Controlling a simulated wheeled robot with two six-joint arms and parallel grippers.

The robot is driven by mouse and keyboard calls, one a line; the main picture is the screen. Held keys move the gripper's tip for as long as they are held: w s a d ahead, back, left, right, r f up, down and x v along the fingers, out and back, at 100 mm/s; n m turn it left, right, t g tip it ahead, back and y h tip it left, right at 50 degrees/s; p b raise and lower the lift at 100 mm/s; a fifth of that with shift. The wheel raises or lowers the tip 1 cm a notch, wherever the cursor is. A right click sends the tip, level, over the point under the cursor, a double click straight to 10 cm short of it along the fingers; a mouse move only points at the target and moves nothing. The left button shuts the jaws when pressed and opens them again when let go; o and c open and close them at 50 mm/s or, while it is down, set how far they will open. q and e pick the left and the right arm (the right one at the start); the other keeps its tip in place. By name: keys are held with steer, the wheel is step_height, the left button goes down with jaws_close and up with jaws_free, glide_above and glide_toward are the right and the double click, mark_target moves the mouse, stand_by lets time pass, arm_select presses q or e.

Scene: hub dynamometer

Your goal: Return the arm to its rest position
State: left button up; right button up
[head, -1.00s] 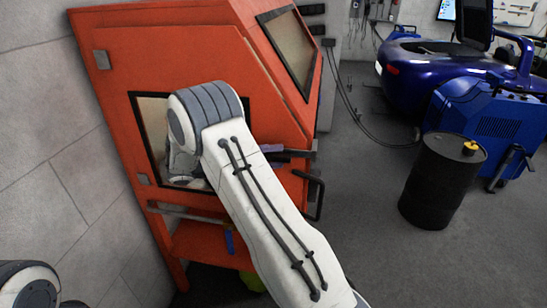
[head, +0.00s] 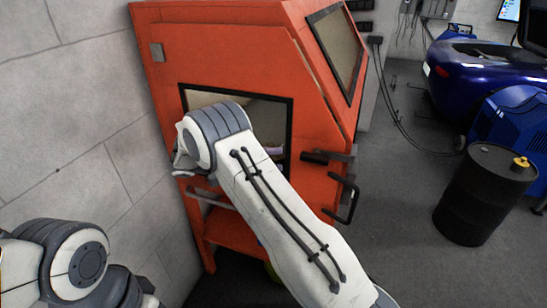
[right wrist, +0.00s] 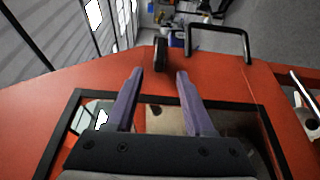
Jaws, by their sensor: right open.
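My right arm reaches from the bottom right of the head view to the front of an orange cabinet (head: 230,50). Its elbow-like grey joint covers part of the cabinet's black-framed window (head: 270,112). In the right wrist view my right gripper (right wrist: 160,74) has two purple fingers spread apart with nothing between them. They lie over the window frame (right wrist: 262,112) and point toward the cabinet's edge. In the head view the right gripper is mostly hidden behind the arm. My left arm shows at the bottom left; its gripper is out of view.
A black bar handle (head: 349,200) sticks out from the cabinet's right side; the handle (right wrist: 220,30) also shows in the wrist view. A block wall (head: 80,130) is close on the left.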

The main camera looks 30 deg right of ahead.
stand_by(0.3)
steer(key=s+a+n+t+y+p, duration=0.1)
steer(key=s+a+n+t+y, duration=0.3)
steer(key=s+a, duration=0.8)
steer(key=s+a+n+t+y, duration=0.4)
steer(key=s+a+n+y, duration=0.4)
steer(key=s+a+y, duration=0.4)
steer(key=s+y, duration=0.1)
steer(key=s, duration=0.1)
steer(key=shift+s+f+n+p, duration=0.2)
steer(key=shift+s+n+p, duration=0.1)
steer(key=shift+n+p, duration=0.1)
